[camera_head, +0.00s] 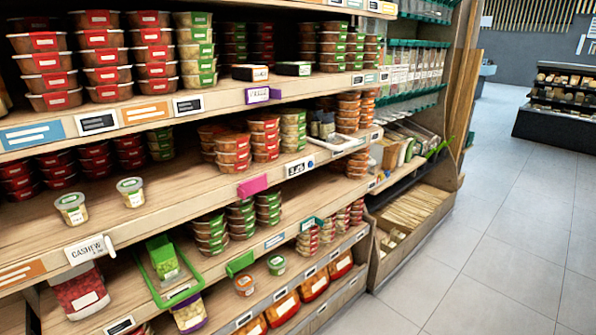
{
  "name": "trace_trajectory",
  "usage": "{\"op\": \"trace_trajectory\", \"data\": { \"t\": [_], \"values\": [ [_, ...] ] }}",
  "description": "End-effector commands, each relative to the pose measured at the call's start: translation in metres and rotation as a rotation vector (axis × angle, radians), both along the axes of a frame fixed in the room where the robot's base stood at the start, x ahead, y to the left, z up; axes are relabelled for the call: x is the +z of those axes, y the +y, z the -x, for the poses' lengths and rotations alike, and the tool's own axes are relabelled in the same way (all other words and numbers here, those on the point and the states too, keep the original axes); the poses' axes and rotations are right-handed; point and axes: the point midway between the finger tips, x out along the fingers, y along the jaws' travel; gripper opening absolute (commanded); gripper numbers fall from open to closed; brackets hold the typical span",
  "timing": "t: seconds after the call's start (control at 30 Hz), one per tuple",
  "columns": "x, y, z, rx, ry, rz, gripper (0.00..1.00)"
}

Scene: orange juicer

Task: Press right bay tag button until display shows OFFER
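A shelf unit (150,212) with several tiers of tubs fills the left and middle. On the edge of a middle shelf, toward its right end, is a white tag with a dark face (298,167); its marks look like a price but are too small to read surely. I see no word OFFER on any tag, and no button can be made out. I cannot tell which tag is the right bay one. My gripper is not in view.
A pink tag (252,186) and a purple tag (257,95) stick out from shelf edges. A green-handled basket (168,272) and a white CASHEW tag (88,249) project at lower left. A wooden bin (408,221) stands right of the shelves. The tiled floor (500,235) is clear.

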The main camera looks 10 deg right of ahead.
Motion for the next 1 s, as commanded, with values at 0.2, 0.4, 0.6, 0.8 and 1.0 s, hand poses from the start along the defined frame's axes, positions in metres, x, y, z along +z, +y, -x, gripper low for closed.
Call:
{"op": "trace_trajectory", "data": {
  "t": [0.2,0.4,0.6,0.8,1.0],
  "values": [
    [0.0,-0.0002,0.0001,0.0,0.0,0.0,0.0],
    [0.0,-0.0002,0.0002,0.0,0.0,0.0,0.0],
    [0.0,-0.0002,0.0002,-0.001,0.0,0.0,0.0],
    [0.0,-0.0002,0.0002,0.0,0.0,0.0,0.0],
    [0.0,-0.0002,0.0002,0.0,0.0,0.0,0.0]
  ]
}}
